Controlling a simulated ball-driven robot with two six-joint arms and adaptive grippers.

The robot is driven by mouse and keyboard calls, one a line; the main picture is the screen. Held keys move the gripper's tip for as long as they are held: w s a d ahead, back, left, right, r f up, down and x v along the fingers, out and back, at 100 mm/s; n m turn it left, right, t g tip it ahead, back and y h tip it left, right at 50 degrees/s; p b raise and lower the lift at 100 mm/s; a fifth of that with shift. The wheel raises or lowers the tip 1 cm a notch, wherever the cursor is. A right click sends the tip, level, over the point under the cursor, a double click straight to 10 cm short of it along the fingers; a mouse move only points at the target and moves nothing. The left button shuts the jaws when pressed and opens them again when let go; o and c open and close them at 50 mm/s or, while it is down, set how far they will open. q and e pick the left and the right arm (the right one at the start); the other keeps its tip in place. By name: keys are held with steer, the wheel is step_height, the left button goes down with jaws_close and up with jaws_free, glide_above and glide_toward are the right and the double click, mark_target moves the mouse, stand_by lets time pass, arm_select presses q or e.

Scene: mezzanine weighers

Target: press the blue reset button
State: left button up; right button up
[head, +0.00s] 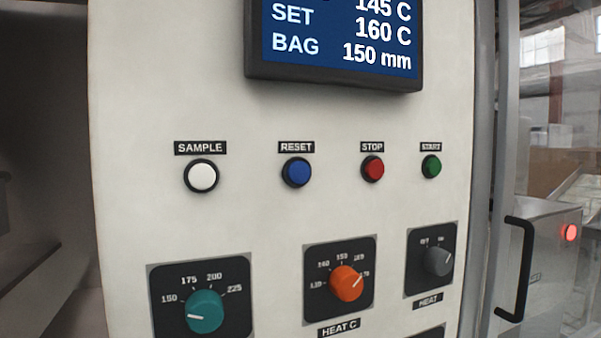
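The blue reset button (297,172) is on the pale control panel (130,110), under a black label reading RESET (296,147). It is round with a dark collar and sits in a row between the white SAMPLE button (202,176) on its left and the red STOP button (373,169) on its right. Nothing covers it. Neither of my grippers shows in the head view.
A green START button (432,167) ends the row. A display (335,45) juts out above. Teal (205,311), orange (346,283) and grey (439,261) knobs stand out below. A black handle (519,270) is at the right, near a red light (571,232).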

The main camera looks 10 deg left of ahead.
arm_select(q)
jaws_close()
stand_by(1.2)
